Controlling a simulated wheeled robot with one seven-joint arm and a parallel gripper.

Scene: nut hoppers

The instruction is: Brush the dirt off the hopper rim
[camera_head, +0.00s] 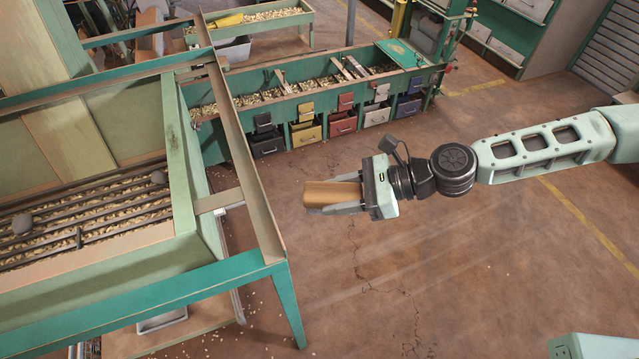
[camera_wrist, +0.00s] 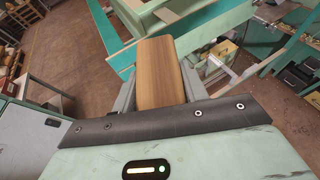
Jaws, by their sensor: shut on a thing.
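My gripper (camera_head: 338,199) is at the middle of the head view, shut on a tan wooden block that looks like the brush back (camera_head: 330,193). The same wooden block (camera_wrist: 161,72) shows between my fingers in the wrist view. Its bristles cannot be made out. The large green hopper (camera_head: 181,165) stands at the left in the head view, with nuts and several bars inside.
A green frame with a long rail (camera_head: 236,140) and a corner leg (camera_head: 288,305) stands between my gripper and the hopper. A long nut trough (camera_head: 262,80) with coloured drawers stands behind. The brown floor (camera_head: 470,280) at the lower right is mostly clear.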

